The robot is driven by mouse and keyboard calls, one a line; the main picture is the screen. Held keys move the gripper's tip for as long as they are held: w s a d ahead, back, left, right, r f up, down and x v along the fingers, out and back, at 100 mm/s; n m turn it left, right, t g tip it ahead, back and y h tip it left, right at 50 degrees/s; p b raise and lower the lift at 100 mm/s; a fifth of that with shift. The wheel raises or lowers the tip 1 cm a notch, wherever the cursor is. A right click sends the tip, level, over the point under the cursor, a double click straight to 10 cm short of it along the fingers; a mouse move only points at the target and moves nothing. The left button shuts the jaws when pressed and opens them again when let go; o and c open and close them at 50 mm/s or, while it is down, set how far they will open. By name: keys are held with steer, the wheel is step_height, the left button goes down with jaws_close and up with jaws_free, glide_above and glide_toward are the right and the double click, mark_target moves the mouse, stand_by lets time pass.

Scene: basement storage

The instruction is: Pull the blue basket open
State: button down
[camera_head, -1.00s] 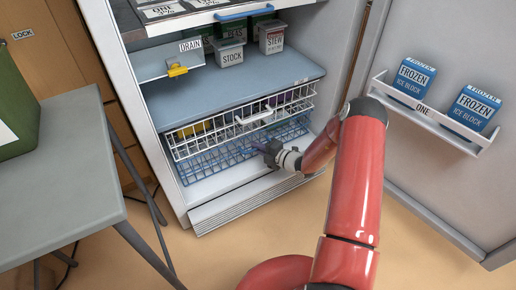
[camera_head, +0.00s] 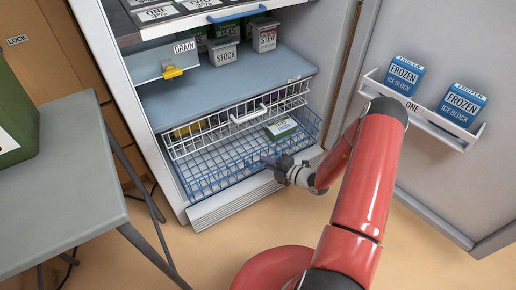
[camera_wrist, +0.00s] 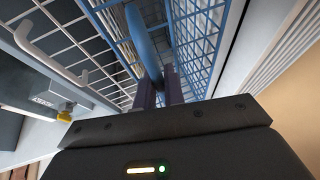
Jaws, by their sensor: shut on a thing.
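The blue wire basket (camera_head: 222,165) is the lowest basket in the open freezer, and it stands partly pulled out below the white basket. A green and white box lies inside it (camera_head: 281,127). My gripper (camera_head: 268,161) is at the front of the blue basket, shut on its blue handle. In the wrist view the blue handle (camera_wrist: 140,38) runs between the fingers of my gripper (camera_wrist: 160,88), with the basket's blue wires (camera_wrist: 192,45) behind it. The fingers partly hide the handle.
The white wire basket (camera_head: 190,138) with its white handle sits just above. The freezer door (camera_head: 445,50), with a rack of ice blocks (camera_head: 461,104), stands open at right. A grey table (camera_head: 70,180) stands at left. The floor in front of the freezer is clear.

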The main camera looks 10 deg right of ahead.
steer(key=s+d+p, duration=0.1)
steer(key=s+d, duration=0.2)
steer(key=s, duration=0.6)
steer(key=s+d+p, duration=0.1)
steer(key=s+d, duration=0.1)
steer(key=s, duration=0.6)
steer(key=shift+s+d, duration=0.4)
steer(key=c, duration=1.5)
jaws_free()
steer(key=v, duration=0.7)
steer(key=shift+s+d, duration=0.25)
steer(key=shift+s, duration=0.05)
